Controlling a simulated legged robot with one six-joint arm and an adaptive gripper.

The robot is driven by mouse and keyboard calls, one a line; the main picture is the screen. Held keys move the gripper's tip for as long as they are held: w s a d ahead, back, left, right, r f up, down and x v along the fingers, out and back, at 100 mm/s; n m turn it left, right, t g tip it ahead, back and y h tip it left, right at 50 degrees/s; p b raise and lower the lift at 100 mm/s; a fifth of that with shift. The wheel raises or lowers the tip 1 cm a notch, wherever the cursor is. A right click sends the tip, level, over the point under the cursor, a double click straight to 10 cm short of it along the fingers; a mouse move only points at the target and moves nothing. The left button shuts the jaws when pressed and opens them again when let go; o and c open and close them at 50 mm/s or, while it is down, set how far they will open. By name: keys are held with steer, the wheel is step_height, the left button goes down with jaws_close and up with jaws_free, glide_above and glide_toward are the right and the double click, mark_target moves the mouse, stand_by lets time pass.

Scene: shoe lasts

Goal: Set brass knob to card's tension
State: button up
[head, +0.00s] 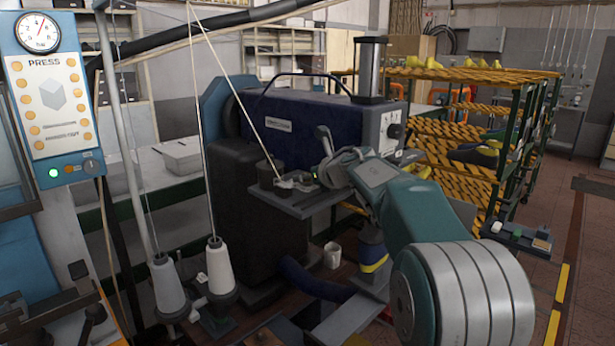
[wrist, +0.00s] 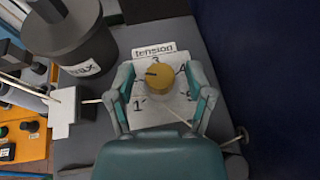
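The brass knob (wrist: 160,79) sits on a white dial plate (wrist: 150,112) under a "tension" label (wrist: 153,49) in the wrist view. A 3 shows above the knob, what looks like a 4 at upper right and a 1 at lower left. A short dark mark on the knob lies left of its middle, pointing roughly left. My gripper (wrist: 159,73) is open, with one finger on each side of the knob and visible gaps between. In the head view my gripper (head: 303,181) is over the machine's small shelf; the knob cannot be made out there. I cannot identify the card.
A dark pot (wrist: 72,38) labelled wax stands left of the dial. A white block (wrist: 66,113) and pale thread lie left of my gripper. The blue machine body (head: 310,135) rises behind the shelf (head: 298,205). Two thread cones (head: 220,265) stand at lower left.

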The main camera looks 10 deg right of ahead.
jaws_close()
steer(key=shift+m+t+h, duration=0.4)
steer(key=shift+m+h, duration=0.8)
steer(key=shift+h, duration=0.1)
steer(key=shift+o, duration=1.6)
jaws_free()
steer(key=shift+s, duration=0.1)
